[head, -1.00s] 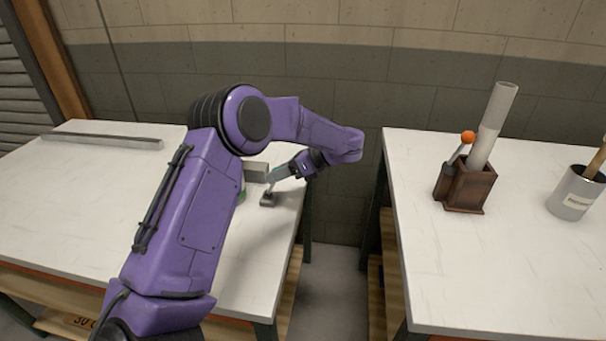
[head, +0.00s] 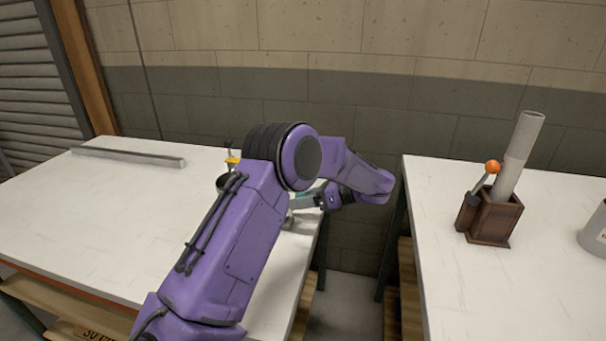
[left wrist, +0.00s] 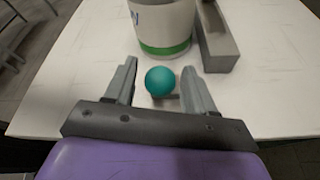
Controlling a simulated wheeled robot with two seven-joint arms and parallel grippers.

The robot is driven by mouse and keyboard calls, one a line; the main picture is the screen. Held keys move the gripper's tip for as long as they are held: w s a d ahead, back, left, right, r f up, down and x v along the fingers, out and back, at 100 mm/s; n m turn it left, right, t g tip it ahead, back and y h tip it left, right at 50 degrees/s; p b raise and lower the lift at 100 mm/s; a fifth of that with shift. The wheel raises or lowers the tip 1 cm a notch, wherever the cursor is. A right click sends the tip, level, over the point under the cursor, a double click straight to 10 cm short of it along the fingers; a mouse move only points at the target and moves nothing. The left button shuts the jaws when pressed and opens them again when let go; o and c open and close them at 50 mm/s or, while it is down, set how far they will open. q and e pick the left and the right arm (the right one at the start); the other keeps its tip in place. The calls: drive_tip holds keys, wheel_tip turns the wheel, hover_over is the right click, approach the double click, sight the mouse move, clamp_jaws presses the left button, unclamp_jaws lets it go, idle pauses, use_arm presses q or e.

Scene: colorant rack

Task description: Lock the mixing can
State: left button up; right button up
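In the left wrist view, a white can (left wrist: 160,22) with a green band near its base stands on the white table. A teal ball knob (left wrist: 160,81) sits in front of the can, between the fingers of my left gripper (left wrist: 160,90). The fingers are open, with a gap on each side of the ball. What the ball is fixed to is mostly hidden. In the head view my left gripper (head: 300,202) is low over the right edge of the left table, and my arm hides most of the can. My right gripper is not in view.
A grey block (left wrist: 217,38) lies right of the can. A grey bar (head: 128,157) lies at the left table's back. A dark cup with a yellow item (head: 232,160) is partly behind my arm. The right table holds a wooden box (head: 490,219) with an orange-knobbed lever and a grey tube.

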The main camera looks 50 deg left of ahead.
use_arm(q)
drive_tip(key=v, duration=1)
drive_tip(key=shift+w+d+b, duration=0.2)
drive_tip(key=shift+w+b, duration=0.1)
drive_tip(key=shift+b, duration=0.15)
